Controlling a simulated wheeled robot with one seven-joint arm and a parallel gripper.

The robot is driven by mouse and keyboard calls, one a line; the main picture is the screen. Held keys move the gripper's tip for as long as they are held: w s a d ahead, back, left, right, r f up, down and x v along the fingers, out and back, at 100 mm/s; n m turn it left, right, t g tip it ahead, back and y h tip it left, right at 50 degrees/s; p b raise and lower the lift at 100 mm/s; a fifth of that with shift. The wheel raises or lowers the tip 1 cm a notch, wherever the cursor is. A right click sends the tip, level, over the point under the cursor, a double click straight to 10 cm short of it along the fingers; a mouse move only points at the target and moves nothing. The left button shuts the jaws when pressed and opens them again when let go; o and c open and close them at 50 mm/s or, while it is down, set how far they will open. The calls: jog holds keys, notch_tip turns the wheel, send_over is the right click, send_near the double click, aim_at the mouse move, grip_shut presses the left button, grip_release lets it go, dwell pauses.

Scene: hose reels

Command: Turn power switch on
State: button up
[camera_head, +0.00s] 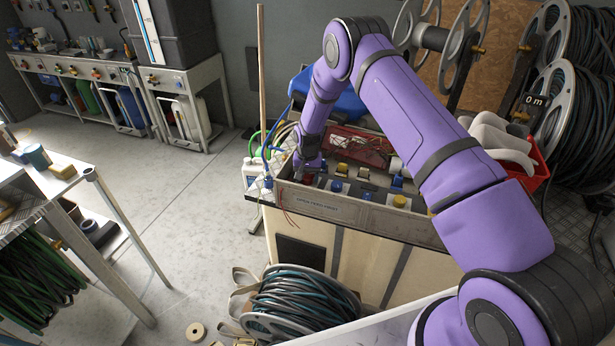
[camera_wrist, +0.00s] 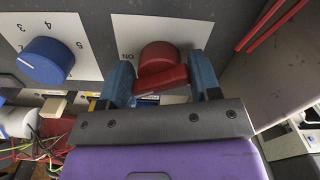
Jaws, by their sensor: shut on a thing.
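The power switch (camera_wrist: 158,62) is a red rotary knob with a raised grip bar, set on a white plate marked "ON" in the wrist view. My gripper (camera_wrist: 161,88) has one blue finger on each side of the knob's red bar and is shut on it. In the head view my purple arm reaches down to the left end of the control panel (camera_head: 328,205), where my gripper (camera_head: 308,172) covers most of the switch. The switch's exact setting is hard to read, as the bar and fingers hide part of the plate.
A blue numbered dial (camera_wrist: 45,60) sits left of the switch. More blue and yellow knobs (camera_head: 400,200) line the panel. A wooden pole (camera_head: 261,80) stands left of it, and a hose reel (camera_head: 300,305) lies on the floor in front. Open floor (camera_head: 185,200) is at left.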

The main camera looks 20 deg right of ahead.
aim_at(307, 174)
jog(key=m, duration=0.5)
jog(key=shift+m, duration=0.4)
dwell(0.4)
jog(key=o, duration=0.7)
jog(key=shift+c, duration=0.2)
notch_tip(307, 174, up, 11)
jog(key=shift+f, duration=0.1)
